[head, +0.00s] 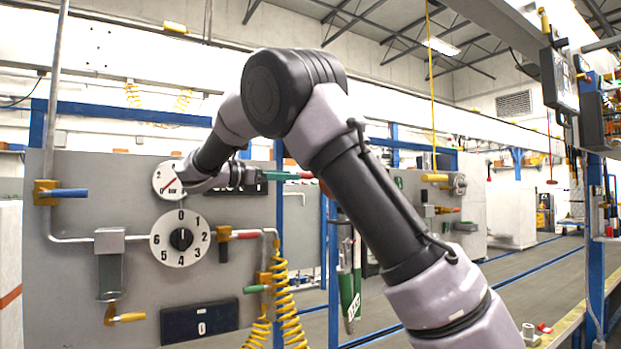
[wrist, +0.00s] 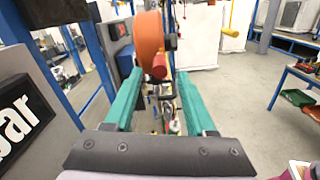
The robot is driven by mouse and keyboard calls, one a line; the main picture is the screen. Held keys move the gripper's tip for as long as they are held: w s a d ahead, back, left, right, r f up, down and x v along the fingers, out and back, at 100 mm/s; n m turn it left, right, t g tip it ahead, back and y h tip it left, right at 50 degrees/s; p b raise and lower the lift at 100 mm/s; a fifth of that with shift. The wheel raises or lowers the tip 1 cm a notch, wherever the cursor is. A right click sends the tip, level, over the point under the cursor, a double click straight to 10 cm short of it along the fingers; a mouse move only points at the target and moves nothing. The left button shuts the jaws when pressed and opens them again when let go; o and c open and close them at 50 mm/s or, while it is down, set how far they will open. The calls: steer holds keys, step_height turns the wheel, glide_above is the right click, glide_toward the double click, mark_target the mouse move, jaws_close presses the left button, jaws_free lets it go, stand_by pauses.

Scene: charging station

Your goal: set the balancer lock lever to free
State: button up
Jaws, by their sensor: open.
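An orange balancer drum (wrist: 150,38) hangs ahead in the wrist view. A red lever end (wrist: 159,66) sticks out from it towards me; it looks like the lock lever, but its setting cannot be read. My gripper (wrist: 159,80) is open, its teal fingers on either side of the red end, which shows in the gap near the fingertips. Contact cannot be told. In the head view my gripper (head: 296,176) points right, with a small red part (head: 306,175) at its tips. My arm hides most of the balancer there.
A grey panel on the left carries a numbered dial (head: 180,238), a gauge (head: 168,180), a blue-handled valve (head: 62,192) and a yellow coiled hose (head: 285,300). A green-handled tool (head: 350,285) hangs near a blue post (head: 333,250). The floor to the right is open.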

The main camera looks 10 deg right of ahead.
steer(key=x, duration=0.8)
steer(key=shift+d, duration=0.1)
jaws_close()
stand_by(1.2)
